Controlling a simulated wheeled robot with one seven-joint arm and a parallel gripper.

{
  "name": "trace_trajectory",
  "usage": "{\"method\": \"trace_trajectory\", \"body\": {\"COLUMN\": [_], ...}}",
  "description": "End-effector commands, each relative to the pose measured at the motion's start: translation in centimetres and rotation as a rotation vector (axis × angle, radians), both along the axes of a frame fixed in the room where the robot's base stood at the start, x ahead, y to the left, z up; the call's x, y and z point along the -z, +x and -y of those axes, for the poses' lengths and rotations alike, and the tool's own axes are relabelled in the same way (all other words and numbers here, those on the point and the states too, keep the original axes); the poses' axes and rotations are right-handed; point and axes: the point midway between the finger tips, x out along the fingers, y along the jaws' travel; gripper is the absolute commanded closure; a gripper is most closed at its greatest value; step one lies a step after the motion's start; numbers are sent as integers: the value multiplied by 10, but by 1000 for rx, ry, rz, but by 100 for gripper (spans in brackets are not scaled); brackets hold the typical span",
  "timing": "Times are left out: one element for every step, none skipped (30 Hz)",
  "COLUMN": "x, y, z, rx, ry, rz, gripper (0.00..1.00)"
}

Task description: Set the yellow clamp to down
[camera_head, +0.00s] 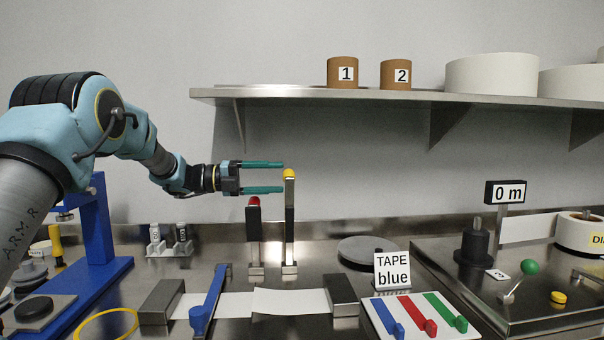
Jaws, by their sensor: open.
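The yellow clamp (289,215) is a tall, narrow lever with a yellow knob on top, standing upright from a small metal block on the bench. My gripper (281,176) reaches in from the left with its teal fingers pointing right. The fingers are open, one above the other, with their tips at the height of the yellow knob. In this view the knob lies just at the fingertips; I cannot tell whether they touch or differ in depth.
A shorter lever with a red knob (254,230) stands just left of the yellow one, below my gripper. A shelf (300,96) overhangs at upper right. A blue lever (209,300) crosses a white strip in front. A "TAPE blue" sign (392,270) stands to the right.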

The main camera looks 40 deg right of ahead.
Motion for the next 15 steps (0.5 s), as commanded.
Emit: {"method": "trace_trajectory", "body": {"x": [-4,-4,-4,-4,-4,-4,-4,-3,-3,-3,-3,-2,-2,-2,-2], "y": [-8,-11,-16,-20,-23,-28,-30,-33,-36,-38,-40,-42,-43,-44,-45], "z": [9,13,19,23,28,33,36,39,44,46,49,51,53,54,56], "rx": [2,2,2,1,2,2,1,0,0,0,-1,-2,-3,-3,-3], "ry": [2,2,1,1,1,1,2,2,2,1,2,1,1,1,1], "rz": [-3,-3,-2,-1,-2,-2,-2,-2,-2,-3,-2,-2,-1,-1,-1], "gripper": [32,32,32,32,32,32,32,32,32,32,32,32,32,32,32]}}
